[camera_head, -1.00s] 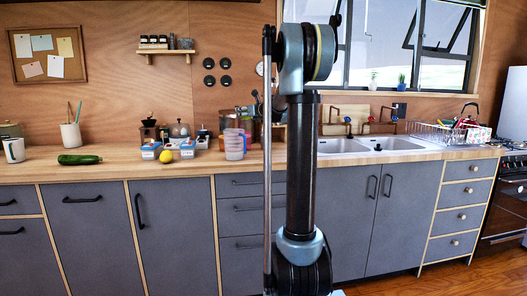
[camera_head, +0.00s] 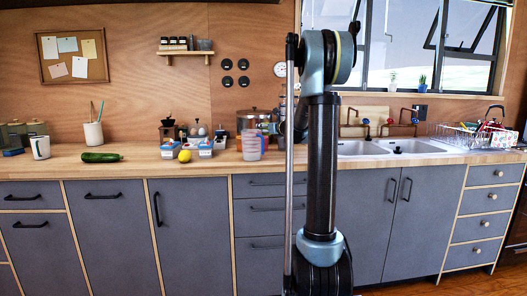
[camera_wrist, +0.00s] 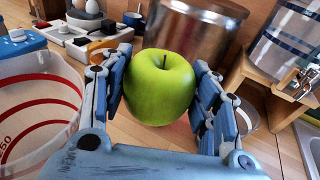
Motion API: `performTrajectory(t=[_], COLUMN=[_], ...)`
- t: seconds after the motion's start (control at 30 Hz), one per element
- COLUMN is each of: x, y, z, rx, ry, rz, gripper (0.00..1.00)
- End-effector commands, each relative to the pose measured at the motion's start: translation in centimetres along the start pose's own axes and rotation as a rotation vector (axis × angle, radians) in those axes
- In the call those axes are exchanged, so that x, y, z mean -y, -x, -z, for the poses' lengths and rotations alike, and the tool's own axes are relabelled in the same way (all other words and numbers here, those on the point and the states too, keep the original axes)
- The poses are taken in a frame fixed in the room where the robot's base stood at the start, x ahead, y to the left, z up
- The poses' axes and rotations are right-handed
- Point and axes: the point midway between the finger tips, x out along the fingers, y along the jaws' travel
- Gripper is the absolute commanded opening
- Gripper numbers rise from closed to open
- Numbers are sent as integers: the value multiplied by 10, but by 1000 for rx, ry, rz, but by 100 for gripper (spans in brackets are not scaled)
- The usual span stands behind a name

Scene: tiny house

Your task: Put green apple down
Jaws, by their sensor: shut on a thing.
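The green apple (camera_wrist: 160,87) is held between the two blue fingers of my gripper (camera_wrist: 160,95) in the wrist view. The gripper is shut on its sides, with the stem facing the camera. The wooden counter (camera_wrist: 140,142) lies beyond the apple. I cannot tell whether the apple touches it. In the head view my arm stands in front of the counter (camera_head: 130,168), and the gripper and apple are hidden.
A clear measuring jug (camera_wrist: 40,105) stands close on the left and a metal pot (camera_wrist: 190,35) just behind the apple. A wooden stand (camera_wrist: 255,85) is on the right. In the head view a zucchini (camera_head: 101,157) and a lemon (camera_head: 184,156) lie left of the jug (camera_head: 251,145).

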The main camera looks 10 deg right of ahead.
Motion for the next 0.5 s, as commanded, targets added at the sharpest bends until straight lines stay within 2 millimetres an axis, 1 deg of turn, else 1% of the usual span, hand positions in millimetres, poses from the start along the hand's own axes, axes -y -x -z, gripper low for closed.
performTrajectory(t=[0.03, 0.1, 0.23, 0.33, 0.5], x=[0, 0, 0, 0, 0], y=[-2, -4, -7, -9, -10], z=[11, 25, 46, 56, 64], rx=[0, 0, 0, 0, 0], ry=[0, 0, 0, 0, 0], rz=[0, 0, 0, 0, 0], gripper=[28, 28, 28, 28, 28])
